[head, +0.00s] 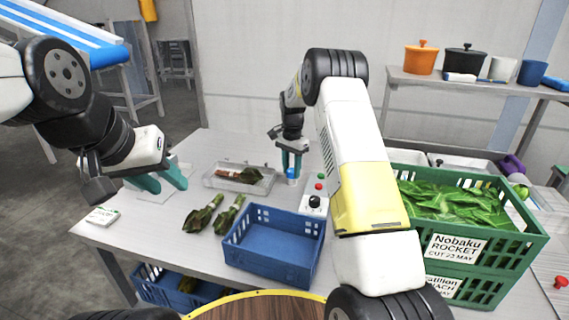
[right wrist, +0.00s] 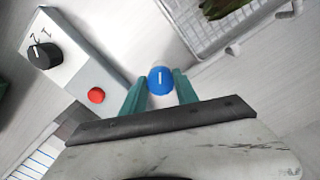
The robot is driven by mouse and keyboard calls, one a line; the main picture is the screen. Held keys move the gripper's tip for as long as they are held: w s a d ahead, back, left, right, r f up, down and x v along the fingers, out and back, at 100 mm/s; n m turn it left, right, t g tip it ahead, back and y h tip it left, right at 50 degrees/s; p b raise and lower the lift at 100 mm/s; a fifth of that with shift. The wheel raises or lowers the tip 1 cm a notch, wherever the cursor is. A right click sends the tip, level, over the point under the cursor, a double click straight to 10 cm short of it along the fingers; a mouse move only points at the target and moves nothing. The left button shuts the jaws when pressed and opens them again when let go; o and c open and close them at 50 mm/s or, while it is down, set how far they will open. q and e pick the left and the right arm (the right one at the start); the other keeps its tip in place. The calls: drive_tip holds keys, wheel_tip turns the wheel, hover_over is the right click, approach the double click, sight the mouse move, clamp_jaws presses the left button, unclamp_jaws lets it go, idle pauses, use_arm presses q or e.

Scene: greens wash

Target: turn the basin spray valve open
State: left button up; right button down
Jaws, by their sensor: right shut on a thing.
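The blue valve knob (head: 291,174) stands at the back of the table, beside the clear basin (head: 210,181) with greens in it. In the right wrist view the round blue knob (right wrist: 161,81) carries a white line that points roughly up and down in the picture. My right gripper (head: 290,160) is shut on the knob, one teal finger on each side of it. The valve body below the knob is mostly hidden. My left gripper (head: 161,184) is open and empty above the left part of the table, near a pale flat plate.
A control box with a black dial (right wrist: 44,56) and red button (right wrist: 96,95) stands close to my right gripper. An empty blue crate (head: 272,247) and leafy bunches (head: 203,216) are in front. A green crate of rocket (head: 480,245) stands at the right.

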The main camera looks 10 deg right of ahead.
drive_tip(key=n, duration=1.2)
drive_tip(key=shift+d, duration=0.1)
drive_tip(key=shift+r+n, duration=0.1)
drive_tip(key=shift+n, duration=2)
drive_tip(key=c, duration=0.9)
unclamp_jaws()
drive_tip(key=shift+c, duration=0.2)
